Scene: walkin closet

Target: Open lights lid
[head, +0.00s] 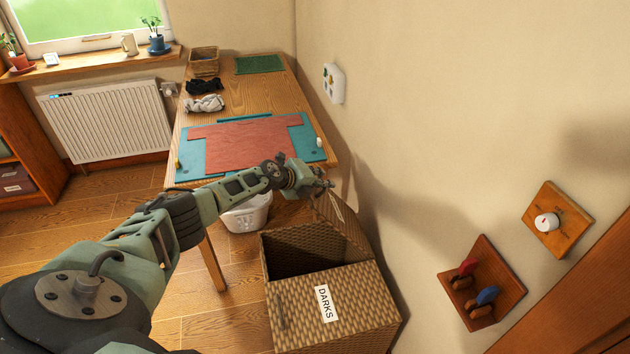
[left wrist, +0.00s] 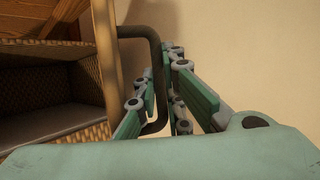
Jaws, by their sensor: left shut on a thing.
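The woven laundry hamper (head: 285,320) stands against the wall, with two lids. Its far lid (head: 343,232) is raised steeply beside the wall, and a pale label on it shows edge-on, unreadable. The compartment below is open and dark inside. The near lid (head: 350,295), labelled DARKS, lies shut. My left gripper (head: 326,184) is at the top of the raised lid. In the left wrist view its fingers are shut around the dark bar handle (left wrist: 153,60) of that lid. The open compartment shows at the left there. My right gripper is in neither view.
A wooden table (head: 270,85) with a folding board, red cloth and basket stands beyond the hamper. A white laundry basket (head: 247,215) sits under it. Wall boards with knobs and hooks (head: 482,285) are at the right. Floor at the left is clear.

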